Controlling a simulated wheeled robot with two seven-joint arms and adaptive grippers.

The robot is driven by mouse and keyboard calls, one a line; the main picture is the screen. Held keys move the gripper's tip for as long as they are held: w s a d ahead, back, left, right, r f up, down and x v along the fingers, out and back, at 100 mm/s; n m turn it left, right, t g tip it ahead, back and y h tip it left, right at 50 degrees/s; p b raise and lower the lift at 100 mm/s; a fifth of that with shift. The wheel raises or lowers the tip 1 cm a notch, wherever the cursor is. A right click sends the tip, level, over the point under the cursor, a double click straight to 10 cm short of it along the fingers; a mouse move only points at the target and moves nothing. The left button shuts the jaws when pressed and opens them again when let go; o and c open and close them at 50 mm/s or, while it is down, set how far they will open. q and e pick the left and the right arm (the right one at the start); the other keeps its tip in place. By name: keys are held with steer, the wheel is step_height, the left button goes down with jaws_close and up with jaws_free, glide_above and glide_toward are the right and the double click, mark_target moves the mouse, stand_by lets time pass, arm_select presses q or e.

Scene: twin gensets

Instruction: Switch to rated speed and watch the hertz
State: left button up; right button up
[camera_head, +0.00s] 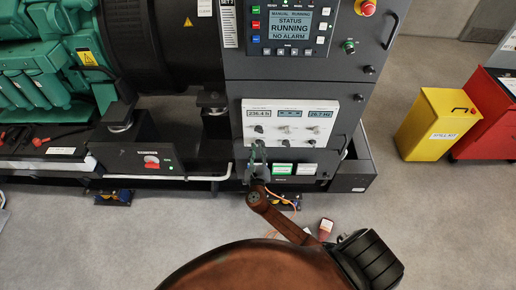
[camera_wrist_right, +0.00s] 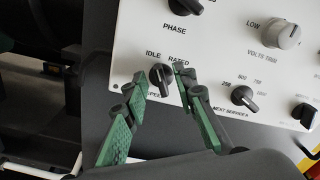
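The speed knob (camera_wrist_right: 160,76) is black, below the words IDLE and RATED on the white panel (camera_wrist_right: 228,62). Its pointer seems turned up toward the IDLE side, though this is hard to tell. My right gripper (camera_wrist_right: 159,78) is open, with one green-padded finger on each side of the knob; contact is unclear. In the head view, my right gripper (camera_head: 257,160) is at the lower left of the white panel (camera_head: 300,132) and hides the knob. The hertz readout (camera_head: 320,113) at the panel's upper right seems to read 28.7 Hz. My left gripper is out of view.
The controller screen (camera_head: 290,25) above reads RUNNING, NO ALARM. Other knobs sit close by, including a selector (camera_wrist_right: 243,97) and a volts trim knob (camera_wrist_right: 282,33). The red emergency button (camera_head: 367,7) is at the upper right. A yellow spill kit bin (camera_head: 432,125) stands right.

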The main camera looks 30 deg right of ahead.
steer(key=shift+c, duration=0.5)
jaws_close()
steer(key=m+b, duration=0.3)
steer(key=m, duration=0.1)
steer(key=m+b, duration=0.4)
steer(key=m, duration=0.1)
steer(key=shift+s+d+f+m, duration=0.15)
steer(key=shift+f+m, duration=0.05)
steer(key=shift+m, duration=0.1)
steer(key=shift+r+m+b, duration=0.1)
steer(key=shift+m+b, duration=0.6)
steer(key=shift+m, duration=0.4)
